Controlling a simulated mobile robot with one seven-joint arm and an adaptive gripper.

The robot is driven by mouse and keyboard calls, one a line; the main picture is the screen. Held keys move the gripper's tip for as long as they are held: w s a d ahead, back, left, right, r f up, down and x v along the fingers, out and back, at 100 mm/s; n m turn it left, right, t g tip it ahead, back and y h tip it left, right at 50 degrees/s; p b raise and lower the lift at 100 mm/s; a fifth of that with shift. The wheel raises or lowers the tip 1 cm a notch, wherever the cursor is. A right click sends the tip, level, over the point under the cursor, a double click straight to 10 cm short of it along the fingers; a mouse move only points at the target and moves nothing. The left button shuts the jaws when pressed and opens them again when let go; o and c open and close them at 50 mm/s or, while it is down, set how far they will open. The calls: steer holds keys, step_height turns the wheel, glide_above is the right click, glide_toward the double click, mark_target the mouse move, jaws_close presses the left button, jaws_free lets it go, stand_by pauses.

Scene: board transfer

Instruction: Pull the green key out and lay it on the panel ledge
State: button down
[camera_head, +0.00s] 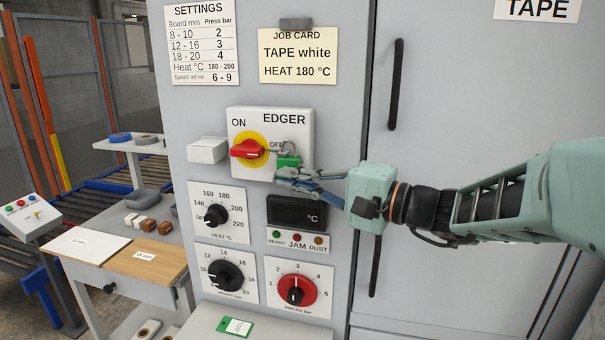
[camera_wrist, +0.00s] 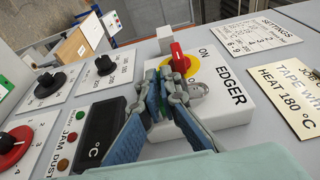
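A green padlock (camera_head: 288,160) with a grey shackle hangs at the right side of the red rotary switch (camera_head: 247,149) on the EDGER plate. I cannot make out a separate green key; the fingers cover the area under the padlock. My gripper (camera_head: 282,178) is right below the padlock, coming from the right. In the wrist view, the fingertips (camera_wrist: 166,84) are close together in front of the switch, with a sliver of green between them. I cannot tell whether they grip it. The panel ledge (camera_head: 205,325) is at the bottom, with a green-and-white tag (camera_head: 236,327) on it.
Below the switch are a dark display (camera_head: 297,213), a heat dial (camera_head: 216,215), a black dial (camera_head: 226,276) and a red dial (camera_head: 298,290). A white box (camera_head: 207,150) juts out left of the switch. A cabinet handle (camera_head: 395,84) stands out at right.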

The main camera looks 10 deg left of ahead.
steer(key=shift+s, duration=0.1)
steer(key=shift+s+b, duration=0.3)
steer(key=shift+s, duration=0.5)
steer(key=shift+s+a, duration=0.1)
steer(key=shift+s, duration=0.2)
steer(key=shift+s+a+b, duration=0.15)
steer(key=shift+s+b, duration=0.2)
steer(key=shift+s, duration=0.85)
steer(key=shift+s+a+b, duration=0.15)
steer(key=shift+s+b, duration=0.2)
steer(key=shift+s, duration=0.8)
steer(key=shift+w, duration=0.1)
steer(key=shift+w+d+p, duration=0.2)
steer(key=shift+w+p, duration=0.25)
steer(key=shift+w, duration=1.05)
steer(key=shift+w+d+p, duration=0.15)
steer(key=shift+w+p, duration=0.3)
steer(key=shift+w, duration=1)
